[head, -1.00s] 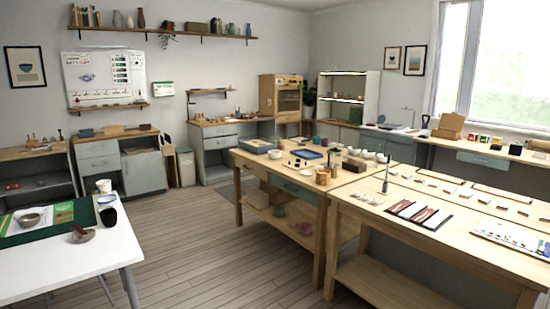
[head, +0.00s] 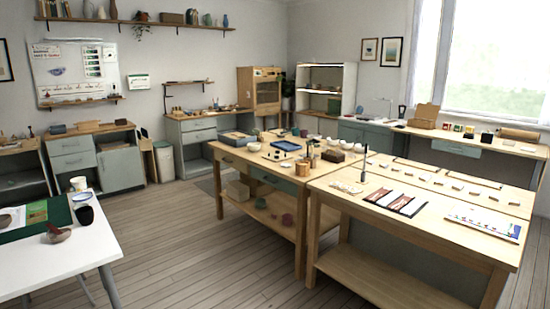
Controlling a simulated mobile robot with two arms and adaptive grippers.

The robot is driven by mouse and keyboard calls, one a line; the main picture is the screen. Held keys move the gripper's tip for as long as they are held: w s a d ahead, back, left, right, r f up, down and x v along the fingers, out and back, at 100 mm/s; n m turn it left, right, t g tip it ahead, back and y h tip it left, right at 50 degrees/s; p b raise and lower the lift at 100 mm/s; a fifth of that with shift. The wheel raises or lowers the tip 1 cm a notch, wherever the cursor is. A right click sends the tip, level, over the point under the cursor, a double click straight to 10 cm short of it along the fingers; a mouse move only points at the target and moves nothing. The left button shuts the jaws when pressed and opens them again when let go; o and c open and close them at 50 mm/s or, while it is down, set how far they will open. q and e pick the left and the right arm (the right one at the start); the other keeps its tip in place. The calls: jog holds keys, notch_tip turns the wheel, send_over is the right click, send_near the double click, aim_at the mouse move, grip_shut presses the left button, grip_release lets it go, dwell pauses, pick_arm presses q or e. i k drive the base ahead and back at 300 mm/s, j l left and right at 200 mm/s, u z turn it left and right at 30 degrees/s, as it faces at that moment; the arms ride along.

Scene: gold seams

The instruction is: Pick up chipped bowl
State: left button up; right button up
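I cannot tell for sure which bowl is the chipped one. A small brown-grey bowl (head: 57,234), with what looks like a reddish part, sits on the white table at the lower left. Another bowl is cut by the left picture edge on the same table, on a printed sheet. Several small white bowls (head: 334,156) stand on the wooden worktable in the middle; any chips are too small to see. Neither of my grippers shows in the head view.
The white table (head: 95,252) holds a dark cup (head: 85,215) and a white cup (head: 79,184). The wooden worktable (head: 245,168) adjoins a second one (head: 420,230) at right with several small pieces. Bare wooden floor (head: 190,240) lies between the white table and the worktables.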

aim_at(253, 147)
jog(key=i+u, duration=0.35)
jog(key=i, duration=1.95)
jog(key=i+j+z, duration=0.15)
jog(key=i, duration=0.4)
jog(key=i+j, duration=0.1)
jog(key=i, duration=0.5)
jog(key=i+j+z, duration=0.15)
jog(key=i, duration=0.4)
